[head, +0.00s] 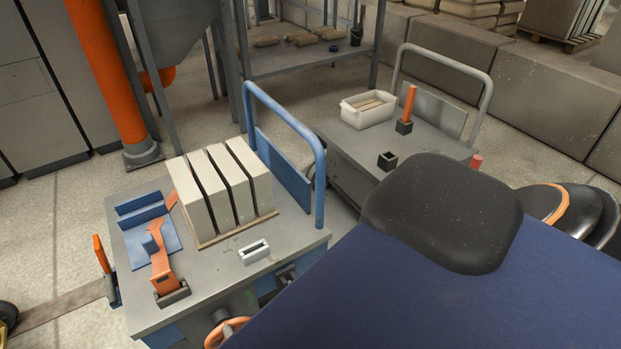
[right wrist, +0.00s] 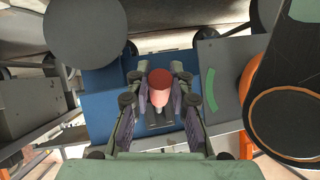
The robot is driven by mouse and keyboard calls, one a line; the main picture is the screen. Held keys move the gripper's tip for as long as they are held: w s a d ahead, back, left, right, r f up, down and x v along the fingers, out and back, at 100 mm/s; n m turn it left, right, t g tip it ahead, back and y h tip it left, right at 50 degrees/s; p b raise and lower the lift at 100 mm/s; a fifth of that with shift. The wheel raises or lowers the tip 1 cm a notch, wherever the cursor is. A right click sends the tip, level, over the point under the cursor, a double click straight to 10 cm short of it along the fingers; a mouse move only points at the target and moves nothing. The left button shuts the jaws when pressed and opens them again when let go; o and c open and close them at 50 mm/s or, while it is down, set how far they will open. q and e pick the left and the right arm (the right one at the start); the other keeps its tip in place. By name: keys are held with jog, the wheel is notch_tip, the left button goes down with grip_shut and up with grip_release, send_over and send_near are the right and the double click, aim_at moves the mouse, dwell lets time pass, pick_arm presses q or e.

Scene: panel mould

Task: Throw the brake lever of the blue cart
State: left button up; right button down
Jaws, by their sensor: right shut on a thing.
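The blue cart (head: 220,244) stands left of centre in the head view, with a grey top and a blue push handle (head: 322,165). In the right wrist view, a lever with a red end (right wrist: 160,78) and a pinkish grip points towards the camera in front of a blue panel (right wrist: 100,103). My right gripper (right wrist: 160,100) is shut on this lever, a finger on each side. The lever's base is partly hidden by the fingers. In the head view, my dark arm hides the cart's near right side and the right gripper. My left gripper is in neither view.
Grey-white blocks (head: 230,180) and an orange clamp arm (head: 162,265) are on the blue cart. A grey cart (head: 345,150) with a white bin (head: 368,109) stands behind right. A green arc (right wrist: 208,92) marks a grey plate beside the lever. Floor shows at left.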

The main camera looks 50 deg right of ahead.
jog(key=shift+w+d, duration=0.2)
dwell(0.4)
jog(key=c, duration=1.5)
grip_release()
jog(key=o, duration=0.3)
jog(key=shift+s+a, duration=0.1)
jog(key=shift+a, duration=0.05)
jog(key=shift+o, duration=0.2)
jog(key=v, duration=0.8)
jog(key=shift+f, duration=0.15)
